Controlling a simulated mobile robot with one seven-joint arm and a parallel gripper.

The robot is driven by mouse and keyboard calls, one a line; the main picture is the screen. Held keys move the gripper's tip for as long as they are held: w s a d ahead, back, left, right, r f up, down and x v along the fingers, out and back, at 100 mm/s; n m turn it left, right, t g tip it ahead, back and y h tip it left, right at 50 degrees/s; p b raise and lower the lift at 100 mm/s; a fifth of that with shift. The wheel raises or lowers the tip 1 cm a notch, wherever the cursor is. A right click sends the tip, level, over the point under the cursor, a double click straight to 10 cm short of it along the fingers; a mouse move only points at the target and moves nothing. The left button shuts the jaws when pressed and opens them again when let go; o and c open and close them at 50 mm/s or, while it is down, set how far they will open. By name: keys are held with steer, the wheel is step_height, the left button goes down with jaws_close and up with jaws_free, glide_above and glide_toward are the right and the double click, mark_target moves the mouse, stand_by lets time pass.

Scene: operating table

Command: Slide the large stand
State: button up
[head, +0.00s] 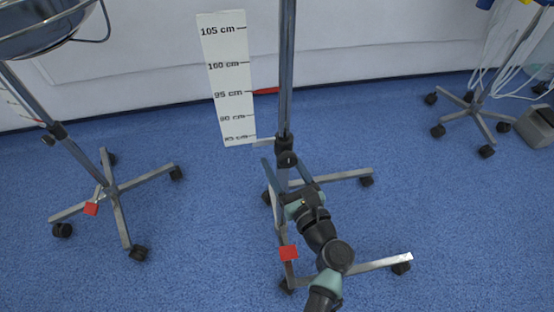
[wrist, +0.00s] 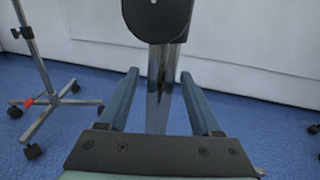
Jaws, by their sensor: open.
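The large stand (head: 286,60) is a tall grey metal pole in the middle of the head view. Its wheeled base (head: 345,177) stands on the blue floor and carries a red tag (head: 289,253). A black clamp with a knob sits low on the pole. My gripper (head: 283,160) is at the pole just below that clamp. In the wrist view my open fingers (wrist: 159,76) lie on either side of the pole (wrist: 158,100), with gaps visible on both sides. The black clamp (wrist: 158,18) shows above the fingers. My arm hides part of the base.
A height scale (head: 228,80) with a red pointer (head: 266,91) shows behind the pole. A second wheeled stand (head: 112,189) with a metal basin (head: 40,38) is at the left. A third stand (head: 478,105) with cables is at the back right. Blue floor is clear right of the large stand.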

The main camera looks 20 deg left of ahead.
steer(key=shift+b+x, duration=0.3)
steer(key=shift+x, duration=0.95)
jaws_close()
stand_by(0.5)
